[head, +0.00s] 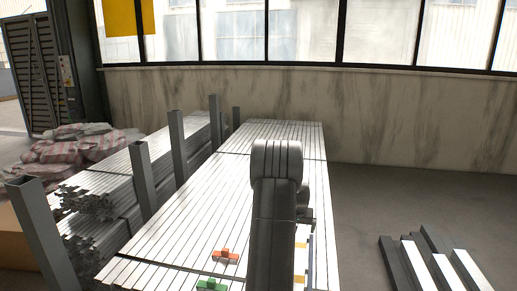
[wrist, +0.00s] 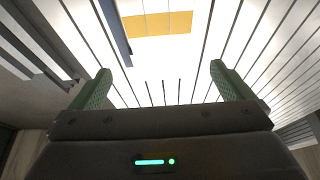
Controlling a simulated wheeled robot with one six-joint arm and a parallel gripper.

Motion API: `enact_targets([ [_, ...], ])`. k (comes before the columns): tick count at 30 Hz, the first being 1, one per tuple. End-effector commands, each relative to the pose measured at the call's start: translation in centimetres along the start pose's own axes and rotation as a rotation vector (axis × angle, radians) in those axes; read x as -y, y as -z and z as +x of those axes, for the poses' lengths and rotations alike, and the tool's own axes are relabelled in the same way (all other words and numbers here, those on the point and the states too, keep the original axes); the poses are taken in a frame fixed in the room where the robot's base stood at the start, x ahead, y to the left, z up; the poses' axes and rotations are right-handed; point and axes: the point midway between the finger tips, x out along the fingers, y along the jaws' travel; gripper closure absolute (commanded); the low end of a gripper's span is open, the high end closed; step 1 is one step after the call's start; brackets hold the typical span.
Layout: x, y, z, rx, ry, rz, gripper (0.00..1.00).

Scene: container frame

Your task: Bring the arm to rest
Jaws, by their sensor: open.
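My arm rises in the middle of the head view, in front of a white slatted work surface (head: 190,230). In the wrist view my gripper (wrist: 160,70) shows two green fingers spread wide apart with nothing between them. White slats lie beyond the fingers, with a yellow patch (wrist: 157,22) at the top. My gripper cannot be made out clearly in the head view.
A red piece (head: 226,256) and a green piece (head: 212,285) lie on the slats left of my arm. Grey posts (head: 144,178) and stacked metal profiles (head: 105,184) stand left. Dark and light bars (head: 433,264) lie on the right floor, with clear floor beyond.

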Motion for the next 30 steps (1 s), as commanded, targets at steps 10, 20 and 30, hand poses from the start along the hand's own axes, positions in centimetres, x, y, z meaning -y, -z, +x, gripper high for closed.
enact_targets([
  [10, -0.1, -2.6, 6.2, 0.001, -0.001, 0.000, 0.00],
  [20, 0.0, -2.5, 3.8, -0.001, -0.001, 0.001, 0.00],
  [30, 0.0, -2.5, 3.7, -0.001, -0.001, 0.000, 0.00],
])
